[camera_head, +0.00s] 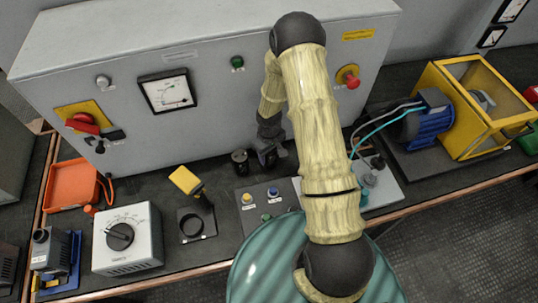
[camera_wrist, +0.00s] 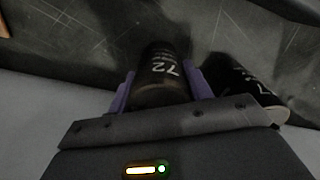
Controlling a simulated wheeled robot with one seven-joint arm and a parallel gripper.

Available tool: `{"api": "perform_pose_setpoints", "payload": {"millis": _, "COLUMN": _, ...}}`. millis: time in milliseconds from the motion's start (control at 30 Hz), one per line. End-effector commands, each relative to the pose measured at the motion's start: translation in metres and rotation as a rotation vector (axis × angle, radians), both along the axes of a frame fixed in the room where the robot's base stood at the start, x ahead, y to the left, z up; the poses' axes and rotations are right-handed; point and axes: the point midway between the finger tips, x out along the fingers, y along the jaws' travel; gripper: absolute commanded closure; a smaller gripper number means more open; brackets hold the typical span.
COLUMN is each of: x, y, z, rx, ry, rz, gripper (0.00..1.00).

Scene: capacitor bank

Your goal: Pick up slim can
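A dark can with a pale "72" on it (camera_wrist: 160,72) stands between the two purple fingers of my gripper (camera_wrist: 162,88) in the wrist view. The fingers lie close along both its sides; the frames do not show whether they touch it. A second dark can with pale print (camera_wrist: 240,80) is just outside the right finger, tilted in the view and partly hidden by the gripper body. In the head view my gripper (camera_head: 268,156) is low at the bench in front of the grey cabinet. A dark can (camera_head: 240,162) stands just left of it. I cannot tell which can is slimmer.
The grey cabinet (camera_head: 210,60) rises close behind. A control box with buttons (camera_head: 262,205) is in front, a yellow-topped device (camera_head: 187,180) to the left. A grey box with cables (camera_head: 372,183) and a yellow-framed motor unit (camera_head: 470,110) are to the right.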

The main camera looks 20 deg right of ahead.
Motion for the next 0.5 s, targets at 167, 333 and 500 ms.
{"api": "perform_pose_setpoints", "payload": {"millis": 167, "x": 0.0, "y": 0.0, "z": 0.0, "rx": 0.0, "ry": -0.001, "rz": 0.0, "gripper": 0.83}}
{"api": "perform_pose_setpoints", "payload": {"millis": 333, "x": 0.001, "y": 0.0, "z": 0.002, "rx": 0.0, "ry": -0.001, "rz": -0.001, "gripper": 0.83}}
{"api": "perform_pose_setpoints", "payload": {"millis": 500, "x": 0.001, "y": 0.0, "z": 0.016, "rx": 0.0, "ry": -0.004, "rz": -0.001, "gripper": 0.83}}
